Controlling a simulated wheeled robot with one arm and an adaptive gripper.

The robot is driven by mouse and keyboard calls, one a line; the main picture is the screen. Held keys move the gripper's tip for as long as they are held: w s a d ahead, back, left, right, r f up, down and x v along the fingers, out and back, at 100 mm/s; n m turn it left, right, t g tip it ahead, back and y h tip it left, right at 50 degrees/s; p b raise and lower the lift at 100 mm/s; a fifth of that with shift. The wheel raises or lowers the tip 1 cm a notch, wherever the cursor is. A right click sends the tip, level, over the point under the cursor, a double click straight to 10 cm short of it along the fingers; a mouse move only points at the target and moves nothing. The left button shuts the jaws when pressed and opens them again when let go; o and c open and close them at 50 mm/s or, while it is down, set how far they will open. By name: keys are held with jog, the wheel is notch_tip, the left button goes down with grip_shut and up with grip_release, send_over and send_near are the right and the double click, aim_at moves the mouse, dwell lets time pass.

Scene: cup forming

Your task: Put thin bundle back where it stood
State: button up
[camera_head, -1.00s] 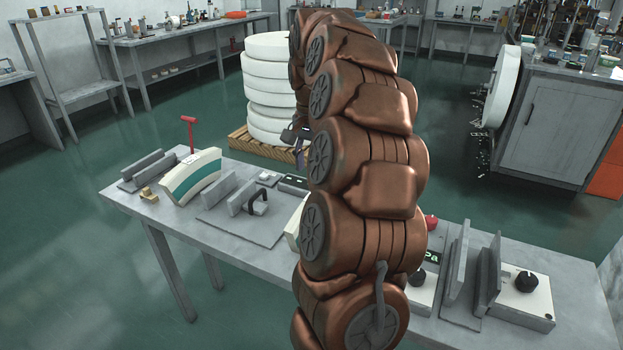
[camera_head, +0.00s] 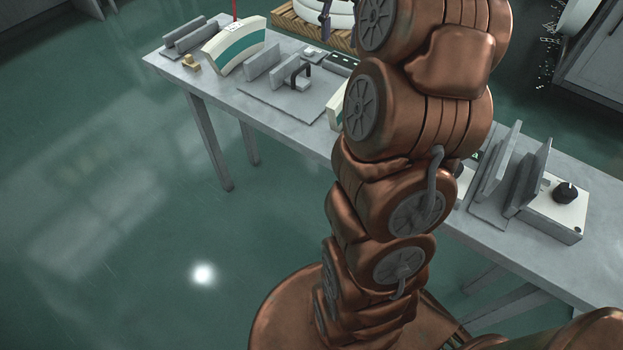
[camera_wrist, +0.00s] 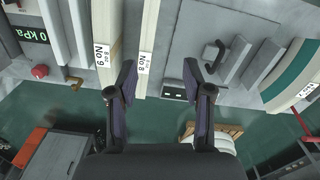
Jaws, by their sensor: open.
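In the wrist view, my gripper (camera_wrist: 159,72) is open, with a finger on each side and nothing held between them. A narrow cream bundle labelled No 8 (camera_wrist: 145,85) shows between the fingers, standing on the bench; the depth between it and the fingers is unclear. A wider cream bundle labelled No 9 (camera_wrist: 103,75) stands just left of it, outside the left finger. A bundle with a teal band (camera_wrist: 290,75) is at the right; it also shows in the head view (camera_head: 236,50). My arm hides most of the bench middle in the head view.
The grey bench (camera_wrist: 185,25) carries upright plates (camera_wrist: 270,55) with a black handle (camera_wrist: 213,55) right of No 8. A pressure display (camera_wrist: 28,35) and red knob (camera_wrist: 40,72) are at the left. In the head view, a box with a black knob (camera_head: 566,192) stands at the bench's right end.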

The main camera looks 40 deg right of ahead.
jog(key=s+a+f+n, duration=0.2)
jog(key=s+a+n, duration=0.2)
jog(key=a, duration=0.5)
jog(key=s+a+f+n, duration=0.3)
jog(key=s+a, duration=0.1)
jog(key=a, duration=0.5)
jog(key=s+a+f+n, duration=0.2)
jog(key=s+a+f, duration=0.2)
jog(key=s, duration=0.4)
jog(key=s+a+f+n+g, duration=0.1)
jog(key=s+a+f+n, duration=0.2)
jog(key=s, duration=0.5)
jog(key=shift+a+f+g, duration=0.3)
jog(key=shift+a+f, duration=0.25)
jog(key=shift+f, duration=0.3)
notch_tip(320, 180, up, 8)
jog(key=p, duration=0.8)
jog(key=shift+r, duration=0.2)
